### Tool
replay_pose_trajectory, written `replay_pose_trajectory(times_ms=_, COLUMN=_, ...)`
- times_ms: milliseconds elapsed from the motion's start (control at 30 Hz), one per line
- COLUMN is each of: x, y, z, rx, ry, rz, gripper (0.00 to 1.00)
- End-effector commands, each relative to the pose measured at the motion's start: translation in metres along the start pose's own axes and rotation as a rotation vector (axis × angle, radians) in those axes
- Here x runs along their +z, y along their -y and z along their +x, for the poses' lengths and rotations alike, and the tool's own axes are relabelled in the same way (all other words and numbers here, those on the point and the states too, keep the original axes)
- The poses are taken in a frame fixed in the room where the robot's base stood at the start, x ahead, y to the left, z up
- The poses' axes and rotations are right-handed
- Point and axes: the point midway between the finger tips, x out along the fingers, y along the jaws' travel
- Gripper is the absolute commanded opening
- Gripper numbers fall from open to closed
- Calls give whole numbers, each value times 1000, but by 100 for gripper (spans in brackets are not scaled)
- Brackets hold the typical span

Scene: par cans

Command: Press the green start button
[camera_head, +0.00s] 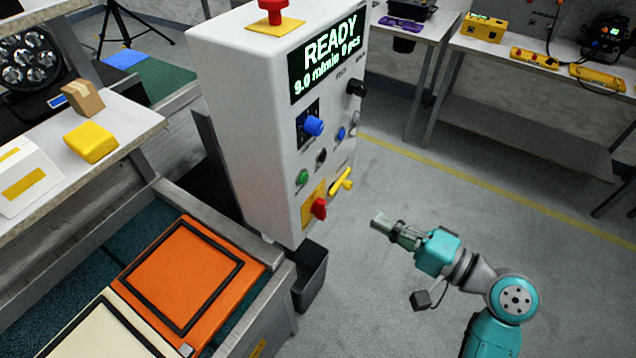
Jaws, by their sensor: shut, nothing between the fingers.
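The green start button (302,177) is a small round button low on the front of the white control cabinet (225,110). The cabinet's screen (328,57) reads READY, with a speed and a 0 pcs count. My gripper (377,222) is shut and empty. It is in the air to the right of the cabinet and lower in the picture than the green button, clear of the panel. The gripper points left toward the cabinet's lower part. Nothing hides the green button.
Near the button are a red knob (319,209) on a yellow plate, a yellow handle (342,182), a blue knob (314,126) and a black knob (356,88). A red emergency button (272,8) tops the cabinet. A grey bin (311,277) stands below. Floor at right is open.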

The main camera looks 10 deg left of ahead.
Motion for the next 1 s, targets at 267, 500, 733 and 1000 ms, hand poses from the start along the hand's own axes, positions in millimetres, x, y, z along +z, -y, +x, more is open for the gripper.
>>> replay_pose_trajectory(times_ms=267, x=1, y=22, z=1, rx=-15, ry=82, rz=-5, gripper=0)
replay_pose_trajectory(times_ms=500, x=1, y=22, z=1, rx=-16, ry=84, rz=-5, gripper=0)
replay_pose_trajectory(times_ms=733, x=2, y=22, z=8, rx=-15, ry=85, rz=-6, gripper=0)
replay_pose_trajectory(times_ms=1000, x=6, y=23, z=46, rx=-15, ry=88, rz=-7, gripper=0)
